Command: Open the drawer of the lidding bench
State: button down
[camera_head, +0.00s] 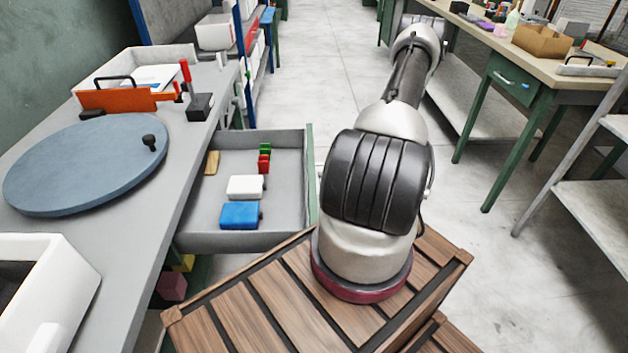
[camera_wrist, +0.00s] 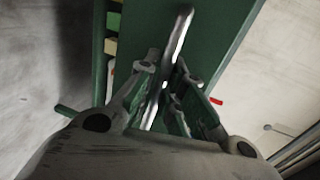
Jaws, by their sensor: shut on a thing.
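The lidding bench (camera_head: 160,215) runs along the left of the head view. Its grey drawer (camera_head: 285,175) stands well out from under the worktop, with its inside showing. The drawer holds a blue block (camera_head: 240,215), a white block (camera_head: 245,187), small red and green pieces and a tan piece. In the wrist view the green drawer front (camera_wrist: 222,28) carries a bright metal bar handle (camera_wrist: 181,38). My gripper (camera_wrist: 170,75) is shut on this handle, a finger on either side. In the head view my arm hides the gripper and handle.
A round blue-grey lid (camera_head: 85,165) with a black knob and an orange piece (camera_head: 118,100) are on the worktop. A white bin (camera_head: 45,300) stands at the near left. Another bench (camera_head: 510,85) and a shelf rack (camera_head: 600,205) stand right. Floor between is clear.

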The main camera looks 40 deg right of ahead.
jog(key=shift+s+d, duration=0.2)
jog(key=shift+d, duration=0.2)
jog(key=c, duration=1.5)
grip_release()
jog(key=shift+c, duration=0.2)
jog(key=v, duration=1.2)
